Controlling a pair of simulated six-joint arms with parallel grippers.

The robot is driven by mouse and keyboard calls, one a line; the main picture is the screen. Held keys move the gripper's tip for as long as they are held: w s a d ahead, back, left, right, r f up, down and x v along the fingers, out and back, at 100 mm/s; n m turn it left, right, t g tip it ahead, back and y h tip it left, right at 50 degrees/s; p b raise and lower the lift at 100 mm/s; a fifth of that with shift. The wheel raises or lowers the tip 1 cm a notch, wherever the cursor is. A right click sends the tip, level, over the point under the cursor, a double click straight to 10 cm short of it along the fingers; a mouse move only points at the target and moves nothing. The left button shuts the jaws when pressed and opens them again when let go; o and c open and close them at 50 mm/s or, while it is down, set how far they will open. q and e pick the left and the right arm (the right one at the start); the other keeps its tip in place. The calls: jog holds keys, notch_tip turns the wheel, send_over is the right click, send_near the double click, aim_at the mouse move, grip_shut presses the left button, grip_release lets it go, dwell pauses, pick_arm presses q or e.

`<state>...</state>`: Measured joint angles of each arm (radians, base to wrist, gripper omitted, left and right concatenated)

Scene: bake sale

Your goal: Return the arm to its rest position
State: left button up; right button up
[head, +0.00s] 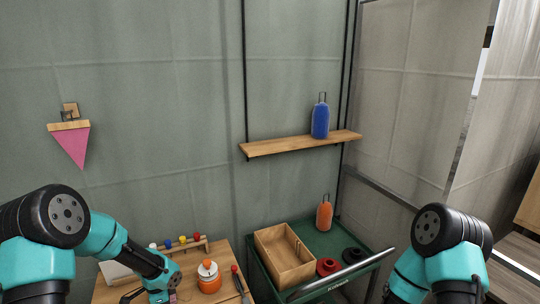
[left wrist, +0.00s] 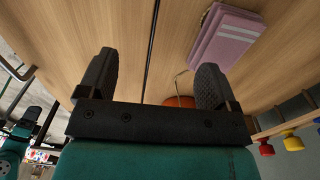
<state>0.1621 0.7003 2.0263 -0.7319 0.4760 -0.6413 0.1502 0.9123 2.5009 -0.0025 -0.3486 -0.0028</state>
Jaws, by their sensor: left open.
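My left arm (head: 105,237) reaches from the left over the wooden table (head: 222,252), bent downward. My left gripper (left wrist: 157,72) shows in the left wrist view with its two dark fingers wide apart and nothing between them. In the head view its fingers are mostly cut off or hidden at the bottom edge. My right arm (head: 450,240) is folded at the lower right. Its gripper is outside the head view.
A folded pink-purple cloth (left wrist: 226,38) lies on the table. A green cart (head: 318,240) holds a wooden box (head: 270,250) and an orange bottle (head: 325,214). A wall shelf (head: 290,146) holds a blue bottle (head: 320,120).

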pick_arm(q)
jog(key=shift+s+d+r, duration=0.15)
jog(key=shift+s+d, duration=0.6)
jog(key=shift+s, duration=0.45)
jog(key=shift+s+d+r, duration=0.1)
jog(key=shift+s+d, duration=0.6)
jog(key=shift+s, duration=0.45)
jog(key=shift+s+d+r, duration=0.15)
jog(key=shift+s+d, duration=0.6)
jog(key=shift+s, duration=0.45)
